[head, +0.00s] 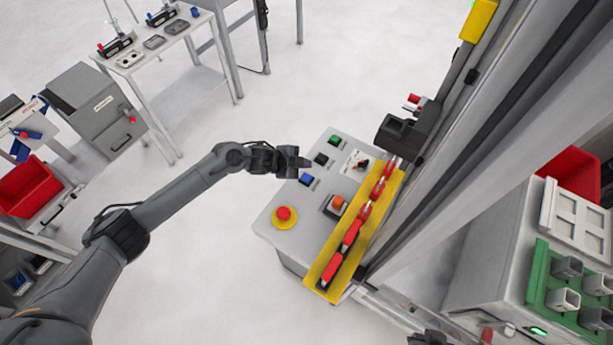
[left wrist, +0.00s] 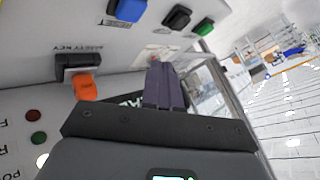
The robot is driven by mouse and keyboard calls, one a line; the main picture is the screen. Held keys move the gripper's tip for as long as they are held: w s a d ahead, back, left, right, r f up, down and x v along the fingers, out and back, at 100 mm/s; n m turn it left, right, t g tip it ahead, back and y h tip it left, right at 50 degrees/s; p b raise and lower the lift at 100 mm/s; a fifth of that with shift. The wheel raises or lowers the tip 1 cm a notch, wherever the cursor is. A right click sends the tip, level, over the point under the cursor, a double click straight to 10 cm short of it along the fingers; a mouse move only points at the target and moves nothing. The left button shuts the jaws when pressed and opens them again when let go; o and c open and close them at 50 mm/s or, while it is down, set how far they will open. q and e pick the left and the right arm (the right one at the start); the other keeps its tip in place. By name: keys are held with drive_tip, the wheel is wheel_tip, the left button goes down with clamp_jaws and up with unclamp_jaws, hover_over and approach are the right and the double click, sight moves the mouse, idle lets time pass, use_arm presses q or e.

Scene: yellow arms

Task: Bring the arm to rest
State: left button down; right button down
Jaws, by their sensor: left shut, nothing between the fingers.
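My left arm reaches in from the lower left of the head view. Its gripper (head: 303,162) is over the left edge of a grey control panel (head: 262,222), near a blue button (head: 306,180) and a black button (head: 321,158). In the left wrist view the two purple-grey fingers (left wrist: 165,88) are shut together with nothing between them. An orange safety key (left wrist: 85,88) shows to their left. I cannot tell whether the fingers touch the panel. My right gripper cannot be made out in the head view.
The panel also has a red emergency button (head: 284,214), a green button (head: 335,141) and a yellow strip with red parts (head: 318,271). A large grey frame (head: 480,130) stands to the right. A grey table (head: 190,85) stands at the upper left. Open floor lies between.

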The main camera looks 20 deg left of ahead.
use_arm(q)
drive_tip(key=shift+d, duration=0.1)
drive_tip(key=shift+s+d, duration=0.25)
drive_tip(key=shift+d, duration=0.05)
drive_tip(key=s+d+r+n+y+p, duration=0.15)
drive_tip(key=s+d+n, duration=0.25)
drive_tip(key=s+d, duration=0.55)
drive_tip(key=s+a+r+n+g+y+p, duration=0.1)
drive_tip(key=s+a+r+n, duration=0.1)
drive_tip(key=s, duration=0.6)
drive_tip(key=s+a+r+n+g+y+p, duration=0.1)
drive_tip(key=s+a+n, duration=0.3)
drive_tip(key=s, duration=0.5)
drive_tip(key=s+a+r+n+g+y+p, duration=0.1)
drive_tip(key=s+a+r+n, duration=0.2)
drive_tip(key=s+a, duration=0.3)
drive_tip(key=s+n, duration=0.1)
drive_tip(key=s, duration=0.2)
drive_tip(key=shift+s+a+r+g+y+p, duration=0.2)
drive_tip(key=shift+a+r+g+y+p, duration=0.15)
drive_tip(key=shift+a+r+g, duration=0.05)
